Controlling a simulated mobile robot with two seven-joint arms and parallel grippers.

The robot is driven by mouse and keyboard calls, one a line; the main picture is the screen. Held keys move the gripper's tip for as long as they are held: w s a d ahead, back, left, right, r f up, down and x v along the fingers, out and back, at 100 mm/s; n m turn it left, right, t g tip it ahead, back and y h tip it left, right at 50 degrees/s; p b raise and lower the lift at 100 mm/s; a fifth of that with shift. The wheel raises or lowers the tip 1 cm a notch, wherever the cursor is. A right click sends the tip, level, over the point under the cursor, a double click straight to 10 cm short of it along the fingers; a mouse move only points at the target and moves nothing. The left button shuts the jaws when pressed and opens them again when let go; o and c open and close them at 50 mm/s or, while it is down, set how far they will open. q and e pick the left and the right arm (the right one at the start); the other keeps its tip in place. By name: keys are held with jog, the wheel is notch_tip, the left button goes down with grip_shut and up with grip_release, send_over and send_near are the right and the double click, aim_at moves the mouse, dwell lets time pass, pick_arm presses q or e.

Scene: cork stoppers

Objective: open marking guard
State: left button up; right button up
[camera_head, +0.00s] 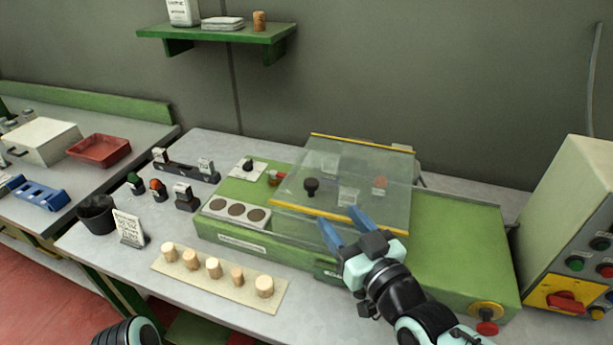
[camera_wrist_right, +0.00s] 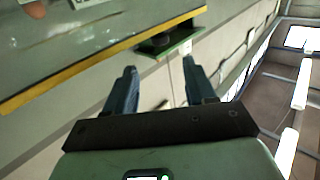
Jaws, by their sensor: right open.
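The marking guard (camera_head: 375,170) is a clear panel with yellow strips along its far and near edges. It lies over the middle of the green marking machine (camera_head: 455,250), with a dark knob (camera_head: 311,186) visible in its area. My right gripper (camera_head: 342,227) is open and empty at the guard's near yellow edge. In the right wrist view, the yellow edge (camera_wrist_right: 100,57) runs across the top left. A small green bracket with a dark round part (camera_wrist_right: 172,46) lies just beyond the gap between the fingertips (camera_wrist_right: 160,78); contact cannot be told. My left gripper is not in view.
A board of cork stoppers (camera_head: 214,279) lies in front of the machine at left. A dark cup (camera_head: 97,215) and a small sign (camera_head: 129,228) stand further left. A control box (camera_head: 575,225) stands at right, and a green shelf (camera_head: 215,38) hangs behind.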

aim_at(315, 188)
jog(key=p+x, duration=0.1)
jog(key=x, duration=1.1)
jog(key=shift+w+p, duration=0.15)
jog(key=shift+p, duration=0.15)
grip_shut()
